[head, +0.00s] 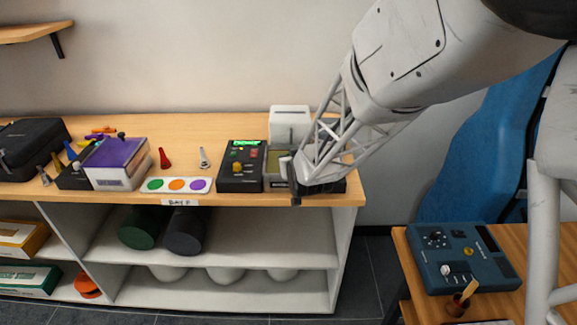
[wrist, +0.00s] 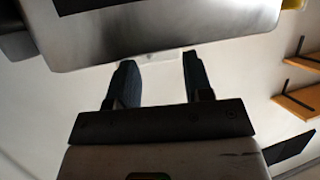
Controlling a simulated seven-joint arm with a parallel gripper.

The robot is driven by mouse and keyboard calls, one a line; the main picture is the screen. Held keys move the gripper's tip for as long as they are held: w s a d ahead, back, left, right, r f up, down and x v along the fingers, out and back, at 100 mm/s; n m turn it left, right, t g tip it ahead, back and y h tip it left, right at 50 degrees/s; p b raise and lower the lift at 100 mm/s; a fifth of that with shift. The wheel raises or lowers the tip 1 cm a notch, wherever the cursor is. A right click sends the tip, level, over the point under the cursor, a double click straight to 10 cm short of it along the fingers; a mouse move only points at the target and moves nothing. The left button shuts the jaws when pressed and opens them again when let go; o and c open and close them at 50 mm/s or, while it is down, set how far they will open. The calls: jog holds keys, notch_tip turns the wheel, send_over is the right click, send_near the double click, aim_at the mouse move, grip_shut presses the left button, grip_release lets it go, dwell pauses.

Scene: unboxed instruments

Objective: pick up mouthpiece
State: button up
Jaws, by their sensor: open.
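A small silver mouthpiece-like piece (head: 204,158) stands on the wooden shelf top, left of the black box with the green display. A red piece of similar size (head: 164,158) stands to its left. I cannot tell for sure which is the mouthpiece. My gripper (head: 295,188) is at the shelf's front edge on the right, by the grey device, well to the right of both pieces. In the wrist view my gripper (wrist: 157,78) has its two dark fingers apart with nothing between them. Neither piece can be made out in the wrist view.
A black box with knobs (head: 241,167) stands between my gripper and the silver piece. A card with coloured dots (head: 177,185) lies in front. A purple-topped box (head: 117,164) and several small coloured pieces are further left. A blue device (head: 461,258) sits on the right table.

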jog(key=shift+w+f, duration=0.1)
jog(key=shift+w, duration=0.1)
dwell(0.3)
jog(key=shift+x, duration=2.45)
jog(key=shift+f, duration=0.1)
grip_shut()
